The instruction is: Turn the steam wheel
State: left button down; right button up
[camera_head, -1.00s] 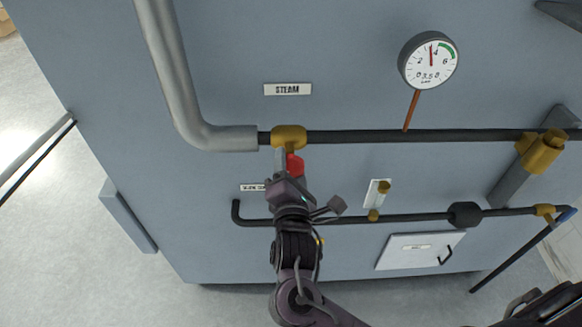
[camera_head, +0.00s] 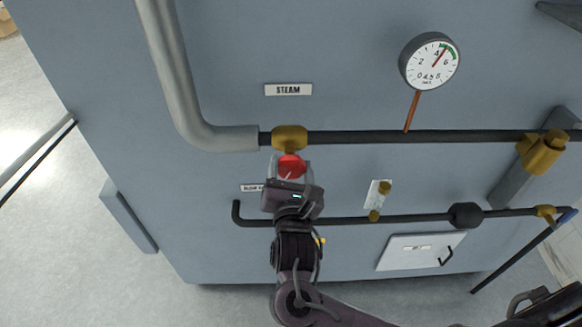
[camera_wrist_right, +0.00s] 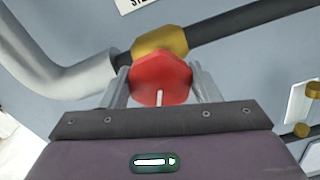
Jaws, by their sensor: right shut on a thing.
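The red steam wheel (camera_head: 291,166) sits on the brass valve body (camera_head: 289,137) below the STEAM label (camera_head: 288,89). My right gripper (camera_head: 291,170) reaches up from below and is shut on the wheel. In the right wrist view the red wheel (camera_wrist_right: 160,79) shows between the two grey fingers of the gripper (camera_wrist_right: 160,85), one on each side. The pressure gauge (camera_head: 429,62) at the upper right has its needle pointing up and right, near the green band. My left gripper is not in view.
A thick grey pipe (camera_head: 170,75) comes down to the valve from the left. A dark pipe (camera_head: 370,137) runs right from it to brass fittings. A lower dark pipe (camera_head: 345,219) and a white hatch (camera_head: 420,251) lie below.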

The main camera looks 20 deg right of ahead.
jog(key=shift+f, duration=0.1)
dwell(0.3)
jog(key=o, duration=1)
